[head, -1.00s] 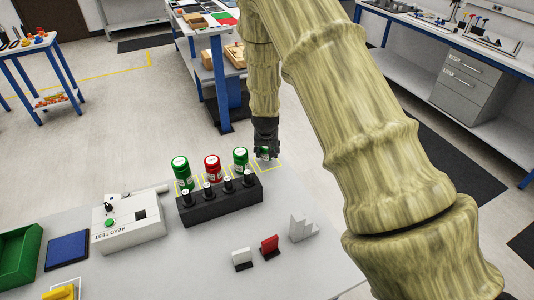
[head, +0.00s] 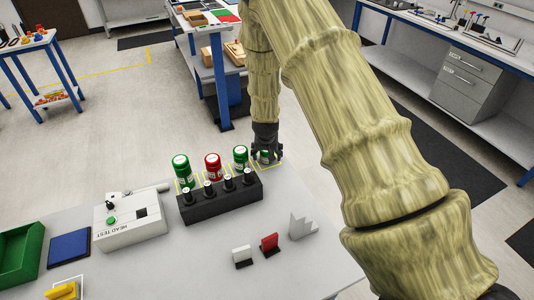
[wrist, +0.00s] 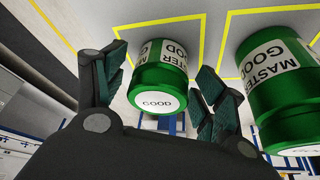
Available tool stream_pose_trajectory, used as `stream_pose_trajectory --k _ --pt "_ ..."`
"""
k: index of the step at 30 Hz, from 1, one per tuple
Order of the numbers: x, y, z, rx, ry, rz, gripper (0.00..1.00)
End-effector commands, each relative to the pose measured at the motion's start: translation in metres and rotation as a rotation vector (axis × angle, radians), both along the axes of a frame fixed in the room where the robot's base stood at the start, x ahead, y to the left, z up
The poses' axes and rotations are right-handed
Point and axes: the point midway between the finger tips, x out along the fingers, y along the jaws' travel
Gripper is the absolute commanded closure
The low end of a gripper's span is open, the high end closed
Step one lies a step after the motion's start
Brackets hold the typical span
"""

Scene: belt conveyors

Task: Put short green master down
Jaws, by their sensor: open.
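The short green master (wrist: 160,72) is a green can with a white "MASTER GOOD" label and a white "GOOD" end. In the wrist view it stands inside a yellow outlined square, between the spread fingers of my gripper (wrist: 158,80), with gaps on both sides. In the head view my gripper (head: 266,154) is low at the table's far edge, and the short can (head: 264,157) shows only partly between the fingers. A larger green "MASTER GOOD" can (wrist: 285,85) stands beside it in its own square; it also shows in the head view (head: 240,156).
A red can (head: 213,166) and another green can (head: 181,168) stand farther left in the row. A black block with several knobs (head: 222,205) lies in front. The white HEAD TEST box (head: 130,222) is to the left. Small white and red pieces (head: 270,244) lie nearer.

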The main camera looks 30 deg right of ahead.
Motion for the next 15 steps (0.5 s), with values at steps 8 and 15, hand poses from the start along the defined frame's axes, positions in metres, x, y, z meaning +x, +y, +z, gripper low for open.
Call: stream_pose_trajectory --k 8,15 --pt "-0.001 0.001 0.007 -0.001 -0.001 0.0 0.3" --pt "-0.01 0.006 0.03 0.0 -0.001 0.001 0.3"
